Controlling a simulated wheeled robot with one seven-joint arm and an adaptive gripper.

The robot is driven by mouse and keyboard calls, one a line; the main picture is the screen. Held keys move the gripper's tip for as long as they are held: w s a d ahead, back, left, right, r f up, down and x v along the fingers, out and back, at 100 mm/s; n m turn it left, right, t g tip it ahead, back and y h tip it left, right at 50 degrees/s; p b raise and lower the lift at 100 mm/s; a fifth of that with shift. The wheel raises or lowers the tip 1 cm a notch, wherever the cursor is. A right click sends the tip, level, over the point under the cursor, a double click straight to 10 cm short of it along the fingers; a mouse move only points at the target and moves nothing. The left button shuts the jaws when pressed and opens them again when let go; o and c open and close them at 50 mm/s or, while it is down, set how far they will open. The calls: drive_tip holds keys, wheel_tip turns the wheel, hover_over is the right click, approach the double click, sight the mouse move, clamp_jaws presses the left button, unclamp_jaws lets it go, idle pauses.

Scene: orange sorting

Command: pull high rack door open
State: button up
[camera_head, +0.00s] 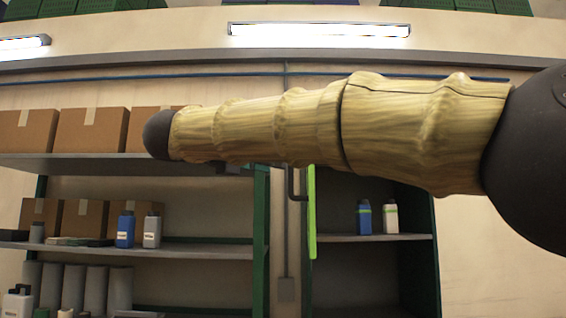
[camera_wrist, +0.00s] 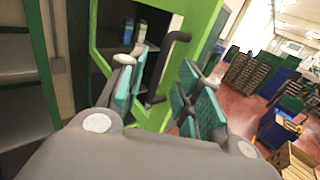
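The high rack door (camera_wrist: 203,22) is a bright green frame in the wrist view, with bottles visible through its opening. In the head view the door (camera_head: 312,212) is a thin green strip, nearly edge-on, in front of the dark rack. Its dark bent handle (camera_wrist: 165,68) lies between my gripper's spread fingers in the wrist view; I cannot tell whether they touch it. The handle (camera_head: 293,183) also shows left of the strip in the head view. My gripper (camera_wrist: 160,92), with teal finger pads, is open. It does not show in the head view.
The high rack (camera_head: 436,255) holds a blue bottle (camera_head: 364,218) and a white bottle (camera_head: 391,218). An open shelf (camera_head: 190,250) with cardboard boxes (camera_head: 90,130) stands left. My arm crosses the head view. Stacked crates (camera_wrist: 250,72) and red floor (camera_wrist: 235,110) lie right in the wrist view.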

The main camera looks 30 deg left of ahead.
drive_tip(key=v, duration=0.5)
idle(0.5)
